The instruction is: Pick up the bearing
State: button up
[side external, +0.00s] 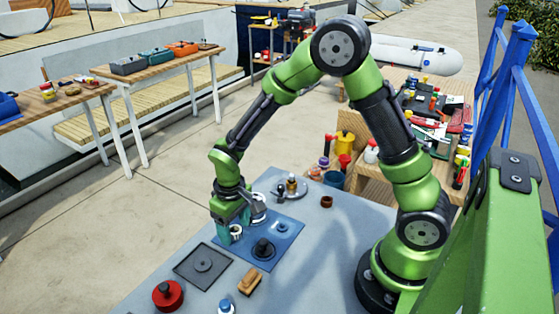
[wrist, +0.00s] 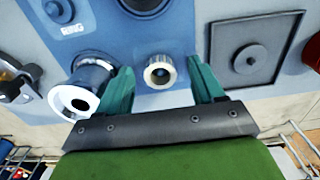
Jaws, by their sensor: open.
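The bearing, a small metal ring with a pale rim and dark bore (wrist: 160,72), sits between the spread teal fingers of my gripper (wrist: 161,66) in the wrist view. Gaps show on both sides of it, so the fingers look apart from it. In the side external view my gripper (side external: 232,222) is low over the left corner of the blue mat (side external: 285,232), with the bearing (side external: 236,231) at its fingertips. My gripper is open. Whether the fingertips reach down to the bearing's full height cannot be told.
A larger silver cylinder with a white face (wrist: 78,100) stands close outside the left finger. A black round part (side external: 263,248) is on the mat. A dark square plate (side external: 203,265), a red round part (side external: 168,294) and a wooden-handled brush (side external: 250,281) lie nearer the front.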

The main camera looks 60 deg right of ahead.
jog(key=c, duration=1.1)
jog(key=shift+r, duration=0.1)
jog(key=shift+r, duration=0.55)
notch_tip(320, 180, up, 2)
jog(key=shift+r, duration=0.1)
jog(key=s, duration=0.5)
jog(key=s+d+r, duration=0.1)
jog(key=s, duration=0.4)
jog(key=s+d, duration=0.1)
jog(key=s, duration=0.5)
jog(key=shift+d+r, duration=0.2)
jog(key=shift+r, duration=0.05)
jog(key=shift+w+r, duration=0.1)
jog(key=shift+r, duration=0.05)
